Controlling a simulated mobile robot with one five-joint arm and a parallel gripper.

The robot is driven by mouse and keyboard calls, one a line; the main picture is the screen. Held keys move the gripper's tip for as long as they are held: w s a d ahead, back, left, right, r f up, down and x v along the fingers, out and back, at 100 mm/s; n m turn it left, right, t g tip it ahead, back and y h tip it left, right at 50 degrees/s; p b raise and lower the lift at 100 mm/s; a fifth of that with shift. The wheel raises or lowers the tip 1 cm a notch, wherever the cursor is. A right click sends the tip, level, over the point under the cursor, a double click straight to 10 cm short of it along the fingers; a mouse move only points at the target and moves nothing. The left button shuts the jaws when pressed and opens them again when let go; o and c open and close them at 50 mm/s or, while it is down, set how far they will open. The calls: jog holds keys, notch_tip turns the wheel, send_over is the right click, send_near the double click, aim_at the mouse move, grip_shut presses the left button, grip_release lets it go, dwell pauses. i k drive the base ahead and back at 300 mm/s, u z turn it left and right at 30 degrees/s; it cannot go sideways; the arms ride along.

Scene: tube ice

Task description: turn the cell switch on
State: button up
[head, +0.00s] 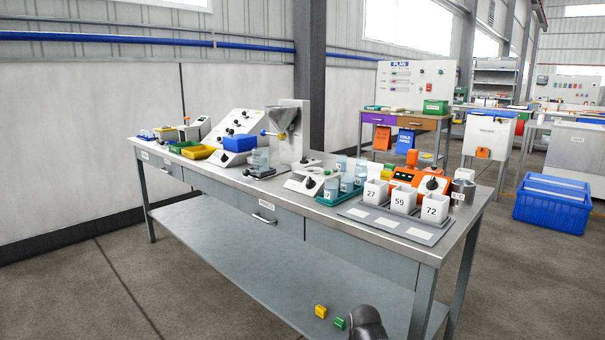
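No label that reads as the cell switch can be made out in the head view. Devices with dark knobs stand on the long steel bench (215,168): an orange device (421,180) at the right, a low white device (299,184) at the middle, and a sloped white panel (233,126) with several knobs at the back. I cannot tell which one bears the switch, or its state. My gripper (330,317) shows low in the view, below the bench top, with a yellow and a green fingertip apart and nothing between them. It is far from the devices.
White cups marked 27, 59 and 72 (403,200) stand on a grey mat (386,230) near the bench's right end. A green tray (323,200) holds beakers. A dispenser with a funnel (294,130) rises behind. A blue crate (548,207) stands at right. Floor at front left is clear.

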aim_at(310, 183)
jog(key=z, duration=0.2)
jog(key=k, duration=0.2)
jog(key=u, duration=2.85)
jog(key=k, duration=1.05)
jog(key=z, duration=2.95)
jog(key=i, duration=0.1)
jog(key=u, duration=1.75)
jog(key=i, duration=1.25)
jog(key=u, duration=0.15)
jog(key=k, duration=0.85)
jog(key=u, duration=0.15)
jog(key=i, duration=0.7)
jog(key=z, duration=0.05)
